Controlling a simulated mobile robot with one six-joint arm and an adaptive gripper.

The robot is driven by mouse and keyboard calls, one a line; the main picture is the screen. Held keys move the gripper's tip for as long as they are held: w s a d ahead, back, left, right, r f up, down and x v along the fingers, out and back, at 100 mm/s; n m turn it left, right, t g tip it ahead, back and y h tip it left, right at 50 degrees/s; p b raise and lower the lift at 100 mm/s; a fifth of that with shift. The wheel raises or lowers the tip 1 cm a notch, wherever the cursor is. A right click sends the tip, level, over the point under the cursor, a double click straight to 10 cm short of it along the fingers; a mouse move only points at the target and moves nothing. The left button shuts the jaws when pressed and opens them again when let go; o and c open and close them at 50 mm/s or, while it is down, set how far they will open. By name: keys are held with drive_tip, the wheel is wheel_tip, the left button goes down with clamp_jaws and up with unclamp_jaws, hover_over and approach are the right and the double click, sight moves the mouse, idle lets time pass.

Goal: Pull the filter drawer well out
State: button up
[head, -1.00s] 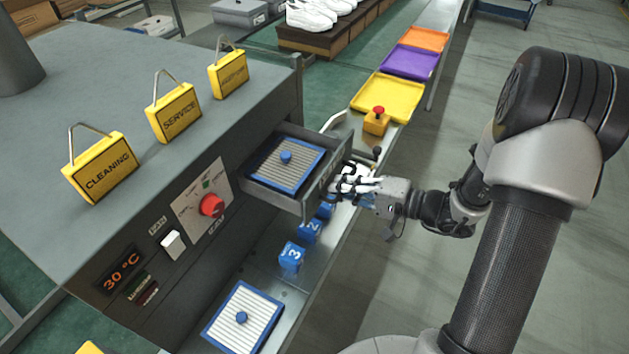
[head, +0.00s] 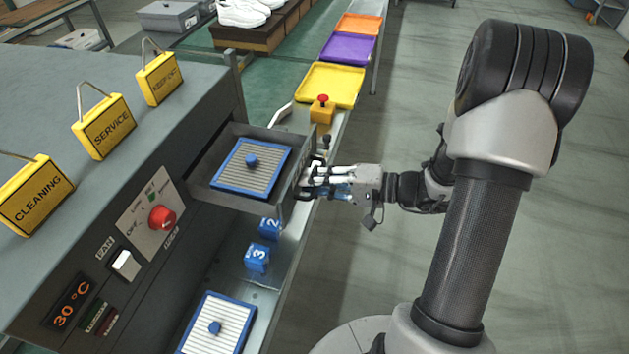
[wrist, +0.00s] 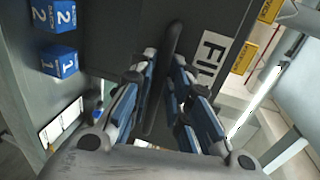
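The filter drawer (head: 292,182) stands out from the front of the dark machine, with its inside showing. A blue-framed, ribbed filter (head: 250,167) with a blue knob lies in it. My gripper (head: 308,182) is at the drawer's outer face. In the wrist view the dark drawer handle (wrist: 172,42) runs between the two fingers (wrist: 166,65), which close on it from both sides. The exact contact at the fingertips is partly hidden. A white label with dark letters (wrist: 212,55) is on the drawer front beside the handle.
Blue numbered blocks (head: 257,258) and a second filter (head: 216,325) lie on the metal ledge below the drawer. A yellow box with a red button (head: 322,110) stands just beyond the drawer. Yellow (head: 330,84) and purple (head: 348,48) trays lie farther back. The floor at right is clear.

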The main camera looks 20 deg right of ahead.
drive_tip(key=v, duration=1.2)
drive_tip(key=shift+f, duration=0.15)
drive_tip(key=s+a+r+n+g+h, duration=0.2)
drive_tip(key=a+g, duration=0.2)
drive_tip(key=a, duration=0.2)
drive_tip(key=s+a+r+n+g+h, duration=0.2)
drive_tip(key=s+a+n+g, duration=0.1)
drive_tip(key=a+g, duration=0.15)
drive_tip(key=s+a+r+n+t+h, duration=0.2)
drive_tip(key=s+r+h, duration=0.3)
drive_tip(key=s+h, duration=0.3)
drive_tip(key=shift+s+a+r+n+t, duration=0.3)
drive_tip(key=shift+s+a+t, duration=0.05)
drive_tip(key=shift+a+t, duration=0.45)
